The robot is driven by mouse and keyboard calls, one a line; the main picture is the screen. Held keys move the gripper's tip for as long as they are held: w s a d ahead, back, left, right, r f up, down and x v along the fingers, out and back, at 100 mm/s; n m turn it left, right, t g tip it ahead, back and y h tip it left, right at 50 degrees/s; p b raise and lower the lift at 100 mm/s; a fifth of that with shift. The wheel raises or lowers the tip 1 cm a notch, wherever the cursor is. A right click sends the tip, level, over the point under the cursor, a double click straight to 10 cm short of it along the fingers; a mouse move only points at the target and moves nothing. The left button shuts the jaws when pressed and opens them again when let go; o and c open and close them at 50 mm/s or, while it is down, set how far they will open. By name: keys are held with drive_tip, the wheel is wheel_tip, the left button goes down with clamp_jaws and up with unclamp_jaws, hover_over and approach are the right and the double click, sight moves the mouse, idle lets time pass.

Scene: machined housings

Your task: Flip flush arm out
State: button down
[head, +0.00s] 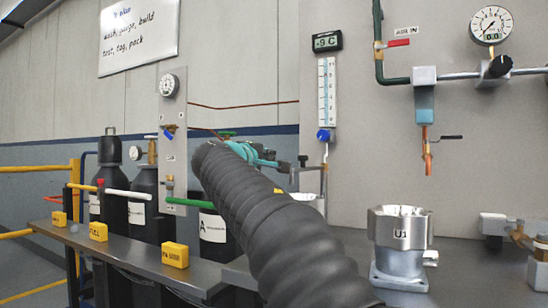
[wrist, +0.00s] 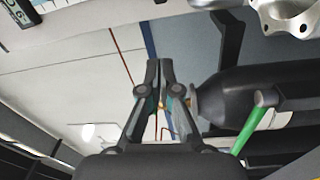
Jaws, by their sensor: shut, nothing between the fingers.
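I cannot tell which is the flush arm; the small yellow blocks' labels are too small to read surely. The green bar also shows in the wrist view (wrist: 249,127), right of my gripper (wrist: 159,66) and apart from it. My gripper is shut and empty. In the head view my gripper (head: 270,157) is partly hidden behind my own dark arm.
Dark cylinders (head: 147,195) stand behind the bench rail (head: 135,258), which carries yellow blocks (head: 175,255). A metal housing marked U1 (head: 400,256) stands on the bench at right, below an orange nozzle (head: 428,155). A gauge panel (head: 173,110) rises behind the bars.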

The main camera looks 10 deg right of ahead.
sight(310, 169)
drive_tip(key=w+d, duration=0.3)
drive_tip(key=d, duration=0.4)
drive_tip(key=shift+w+d+f+p, duration=0.15)
drive_tip(key=shift+w+p, duration=0.05)
drive_tip(key=shift+p, duration=0.1)
idle(0.4)
